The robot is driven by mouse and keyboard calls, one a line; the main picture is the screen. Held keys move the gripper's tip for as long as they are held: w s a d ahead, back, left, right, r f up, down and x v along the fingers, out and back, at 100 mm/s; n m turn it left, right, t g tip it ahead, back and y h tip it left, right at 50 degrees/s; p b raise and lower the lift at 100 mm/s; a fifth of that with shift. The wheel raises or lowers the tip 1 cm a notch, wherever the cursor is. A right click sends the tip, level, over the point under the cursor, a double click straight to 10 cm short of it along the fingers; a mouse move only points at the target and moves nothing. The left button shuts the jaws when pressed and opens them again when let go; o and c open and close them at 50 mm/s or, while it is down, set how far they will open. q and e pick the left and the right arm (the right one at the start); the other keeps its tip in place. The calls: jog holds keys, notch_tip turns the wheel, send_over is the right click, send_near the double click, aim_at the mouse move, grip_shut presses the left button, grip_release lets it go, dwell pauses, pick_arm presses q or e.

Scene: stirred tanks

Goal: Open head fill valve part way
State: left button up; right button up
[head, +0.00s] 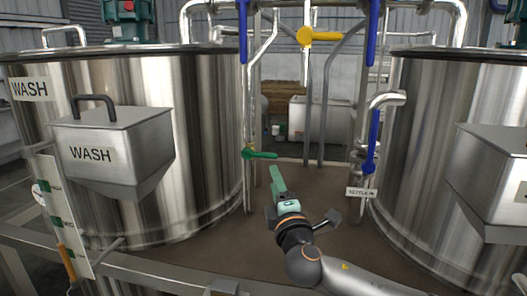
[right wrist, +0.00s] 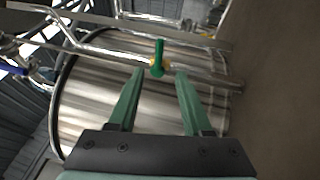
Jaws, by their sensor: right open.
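A valve with a green lever (head: 259,154) sits on a thin upright pipe beside the left tank. No label for the head fill valve is readable, so I cannot tell from lettering which valve it is. My right gripper (head: 277,176) is below and a little right of the green lever, apart from it. In the right wrist view, my right gripper (right wrist: 160,74) is open and empty, with its green fingers spread. The green lever (right wrist: 158,56) shows beyond the fingertips, between them in the picture. My left gripper is not in view.
The left steel tank (head: 205,130) bears a WASH hopper (head: 112,150); another tank (head: 425,140) stands at right. Blue levers (head: 242,30) (head: 374,30) (head: 372,145) and a yellow lever (head: 318,36) are on nearby pipes. The brown deck (head: 235,243) between the tanks is mostly clear.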

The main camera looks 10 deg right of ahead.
aim_at(266, 156)
jog(key=w, duration=0.3)
jog(key=w+r+p, duration=0.1)
jog(key=w, duration=0.3)
jog(key=w+r, duration=0.1)
jog(key=w, duration=0.3)
jog(key=shift+w+a+r, duration=0.1)
jog(key=shift+w+r, duration=0.05)
jog(key=shift+w, duration=0.05)
jog(key=shift+c, duration=0.2)
grip_shut()
dwell(1.1)
